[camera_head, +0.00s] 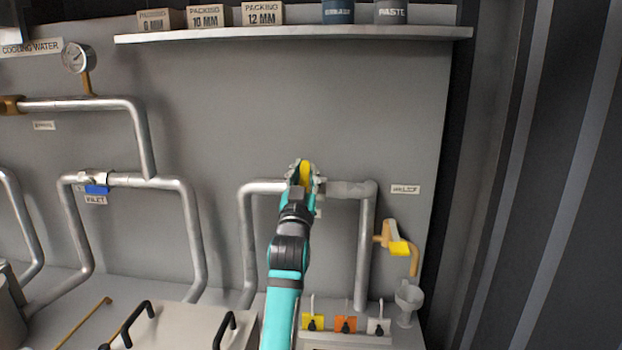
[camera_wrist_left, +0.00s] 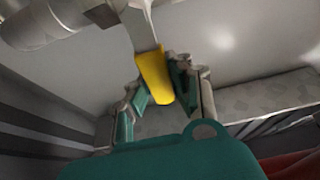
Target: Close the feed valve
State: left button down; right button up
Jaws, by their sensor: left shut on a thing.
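The feed valve's yellow handle (camera_head: 306,171) sits on the horizontal silver pipe in the middle of the back wall. My left gripper (camera_head: 303,177) is at this pipe, shut on the yellow handle, and hides most of the valve body. In the left wrist view the yellow handle (camera_wrist_left: 154,76) hangs from a metal stem between the two fingers of my left gripper (camera_wrist_left: 160,92). The right finger lies close against it. The label below the valve is mostly hidden by the gripper. My right gripper is not in view.
A blue-handled inlet valve (camera_head: 97,188) is on the pipe to the left. A brass tap with a yellow lever (camera_head: 399,248) is at the right, above a clear funnel-shaped glass (camera_head: 408,300). Coloured tags with padlocks (camera_head: 345,325) stand below. A shelf (camera_head: 295,35) runs above.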

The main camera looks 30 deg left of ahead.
pick_arm(q)
jog(key=shift+s+a+n, duration=0.1)
jog(key=shift+a+n, duration=0.15)
jog(key=shift+n, duration=0.05)
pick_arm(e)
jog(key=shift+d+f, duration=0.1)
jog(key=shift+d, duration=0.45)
pick_arm(q)
jog(key=c, duration=1.2)
grip_release()
jog(key=shift+s+a, duration=0.2)
jog(key=shift+a, duration=0.05)
jog(key=shift+o, duration=0.2)
jog(key=shift+w+d, duration=0.1)
jog(key=shift+d, duration=0.05)
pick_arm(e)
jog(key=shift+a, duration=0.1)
pick_arm(q)
jog(key=shift+d, duration=0.1)
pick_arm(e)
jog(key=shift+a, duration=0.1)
pick_arm(q)
jog(key=shift+s+d+f, duration=0.15)
jog(key=shift+s+f, duration=0.05)
jog(key=shift+f, duration=0.05)
jog(key=v, duration=0.6)
jog(key=shift+s, duration=0.45)
jog(key=shift+d, duration=0.1)
